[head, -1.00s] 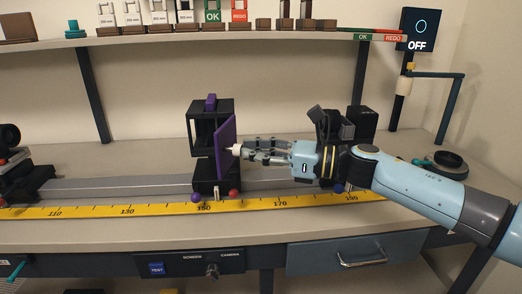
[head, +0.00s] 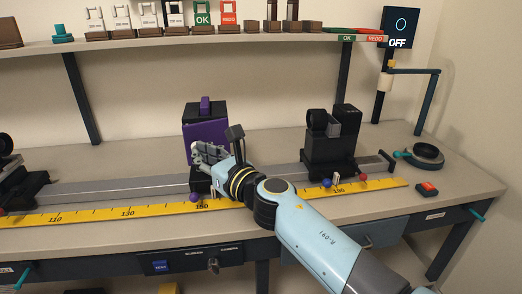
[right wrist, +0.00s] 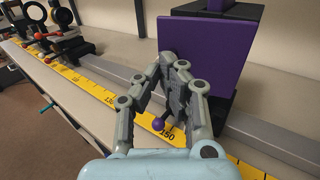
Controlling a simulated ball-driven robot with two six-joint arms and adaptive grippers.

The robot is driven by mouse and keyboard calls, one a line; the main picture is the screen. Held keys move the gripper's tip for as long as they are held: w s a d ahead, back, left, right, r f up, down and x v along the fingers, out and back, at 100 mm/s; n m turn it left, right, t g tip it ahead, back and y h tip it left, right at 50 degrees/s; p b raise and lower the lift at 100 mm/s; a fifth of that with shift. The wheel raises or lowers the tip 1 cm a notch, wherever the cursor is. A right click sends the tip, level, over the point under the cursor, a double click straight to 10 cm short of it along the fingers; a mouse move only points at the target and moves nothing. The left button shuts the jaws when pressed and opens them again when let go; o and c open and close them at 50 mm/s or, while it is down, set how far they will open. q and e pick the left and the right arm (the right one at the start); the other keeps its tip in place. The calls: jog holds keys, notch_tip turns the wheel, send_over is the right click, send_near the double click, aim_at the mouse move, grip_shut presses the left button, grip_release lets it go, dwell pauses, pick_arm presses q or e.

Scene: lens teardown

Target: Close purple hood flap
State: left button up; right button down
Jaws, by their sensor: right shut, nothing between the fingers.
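The purple flap (head: 204,138) lies across the front of the black hood (head: 215,110), which has a small purple tab (head: 205,104) on top. In the right wrist view the flap (right wrist: 210,48) is a broad upright panel in front of the black body (right wrist: 248,65). I cannot tell whether a thin gap remains between them. My right gripper (head: 198,155) is shut and empty, its fingertips at the flap's lower left part, touching or very near it. The gripper (right wrist: 176,66) hides part of the flap's lower edge. My left gripper is not in view.
The hood stands on a grey rail (head: 110,191) behind a yellow ruler (head: 85,214). Another black unit (head: 331,145) stands to the right on the rail. A shelf (head: 150,42) with labelled holders runs above. An OFF screen (head: 399,27) stands at the right.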

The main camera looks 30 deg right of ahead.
jog(key=shift+w+a+b, duration=0.15)
jog(key=shift+w+a, duration=0.2)
jog(key=shift+w, duration=0.45)
jog(key=shift+w+a+b, duration=0.15)
jog(key=shift+w+a, duration=0.15)
jog(key=shift+w, duration=0.5)
